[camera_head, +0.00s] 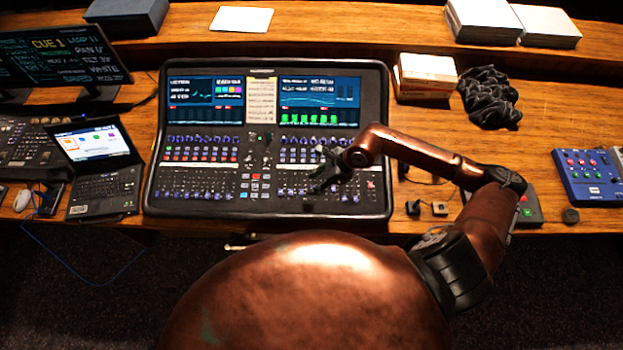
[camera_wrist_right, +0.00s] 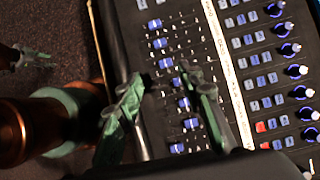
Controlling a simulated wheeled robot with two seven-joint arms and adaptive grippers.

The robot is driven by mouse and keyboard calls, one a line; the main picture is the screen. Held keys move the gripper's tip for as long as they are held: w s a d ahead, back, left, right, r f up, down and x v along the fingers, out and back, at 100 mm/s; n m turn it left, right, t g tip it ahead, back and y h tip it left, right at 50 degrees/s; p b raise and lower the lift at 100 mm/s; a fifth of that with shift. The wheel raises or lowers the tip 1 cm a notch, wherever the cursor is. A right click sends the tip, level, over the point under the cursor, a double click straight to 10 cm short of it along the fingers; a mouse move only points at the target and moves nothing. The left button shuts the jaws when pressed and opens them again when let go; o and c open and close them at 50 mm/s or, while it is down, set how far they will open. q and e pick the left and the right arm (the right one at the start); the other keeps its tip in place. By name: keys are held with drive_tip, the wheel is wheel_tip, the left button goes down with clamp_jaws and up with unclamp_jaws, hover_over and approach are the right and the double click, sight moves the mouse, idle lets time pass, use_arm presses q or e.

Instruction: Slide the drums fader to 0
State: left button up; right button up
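The mixing desk (camera_head: 268,207) lies below my right arm. Its faders show in the right wrist view as a column of blue caps (camera_wrist_right: 166,63) on dark slots, at differing positions. No label is readable, so I cannot tell which is the drums fader. My right gripper (camera_head: 326,168) is over the lower right part of the desk. In the right wrist view its two fingers (camera_wrist_right: 163,80) are apart, with nothing held between them; one overlaps the fader column and hides part of it. A greenish gripper-like part (camera_wrist_right: 34,58) at the left edge may be my left gripper; its fingers are unclear.
A laptop (camera_head: 103,187) stands left of the desk. A stack of boxes (camera_head: 426,75), a dark cable coil (camera_head: 489,97) and a blue device (camera_head: 588,175) are to the right. Knobs and buttons (camera_wrist_right: 262,80) line the panel beyond the faders in the wrist view.

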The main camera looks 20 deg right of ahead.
drive_tip(key=shift+h, duration=0.7)
drive_tip(key=d, duration=0.1)
drive_tip(key=d+f, duration=0.1)
drive_tip(key=d, duration=0.1)
drive_tip(key=shift+w+d+f, duration=0.25)
drive_tip(key=shift+d+f, duration=0.05)
drive_tip(key=shift+d, duration=0.1)
drive_tip(key=p+x, duration=0.1)
drive_tip(key=x, duration=0.5)
drive_tip(key=shift+a+r, duration=0.1)
use_arm(q)
drive_tip(key=shift+s+r+p, duration=0.35)
drive_tip(key=shift+s+r, duration=0.25)
use_arm(e)
drive_tip(key=shift+x, duration=0.8)
drive_tip(key=shift+s, duration=0.15)
drive_tip(key=shift+c, duration=0.2)
clamp_jaws()
